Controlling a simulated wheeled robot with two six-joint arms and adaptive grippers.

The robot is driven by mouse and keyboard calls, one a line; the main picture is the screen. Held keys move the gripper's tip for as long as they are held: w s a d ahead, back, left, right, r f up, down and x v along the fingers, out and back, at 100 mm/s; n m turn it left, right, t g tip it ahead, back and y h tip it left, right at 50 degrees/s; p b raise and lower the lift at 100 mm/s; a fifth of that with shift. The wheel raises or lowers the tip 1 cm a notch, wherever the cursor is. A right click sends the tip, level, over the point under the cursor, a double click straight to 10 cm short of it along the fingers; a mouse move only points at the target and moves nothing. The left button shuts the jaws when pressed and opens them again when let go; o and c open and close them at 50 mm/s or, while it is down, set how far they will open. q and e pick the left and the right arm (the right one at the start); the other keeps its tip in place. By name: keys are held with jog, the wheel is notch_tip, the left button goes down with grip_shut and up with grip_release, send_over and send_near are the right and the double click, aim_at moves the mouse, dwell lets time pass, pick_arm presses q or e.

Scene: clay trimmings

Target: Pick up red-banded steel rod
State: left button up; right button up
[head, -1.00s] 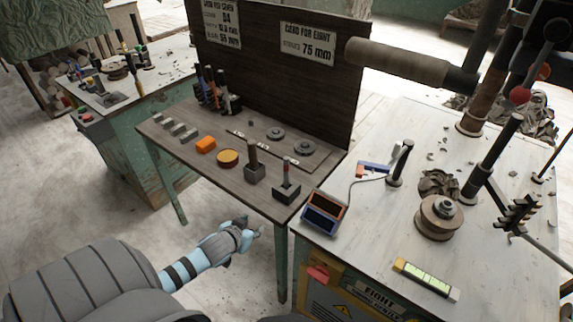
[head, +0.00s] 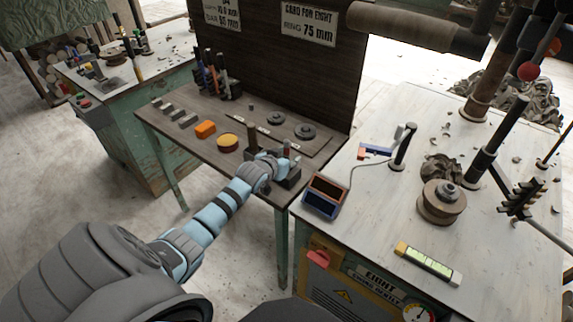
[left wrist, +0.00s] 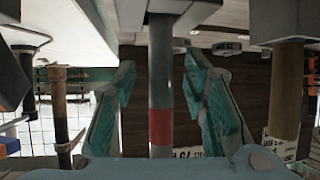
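The red-banded steel rod (head: 286,151) stands upright in a dark block (head: 292,183) at the front right of the brown bench. In the left wrist view the grey rod with its red band (left wrist: 161,126) runs between the two teal fingers of my left gripper (left wrist: 160,84). Gaps show on both sides of the rod, so the fingers are open around it and not closed on it. In the head view my left gripper (head: 276,164) is at the rod and hides part of it and its block. My right gripper is not in view.
A brown-handled rod (head: 252,132) stands close to the left of the gripper; its brown shaft shows in the wrist view (left wrist: 287,90). A yellow-topped disc (head: 228,142) and orange block (head: 205,129) lie further left. A two-bin tray (head: 326,196) sits right, on the white table.

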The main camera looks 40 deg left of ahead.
pick_arm(q)
jog(key=shift+s, duration=0.1)
grip_shut()
jog(key=shift+r, duration=0.1)
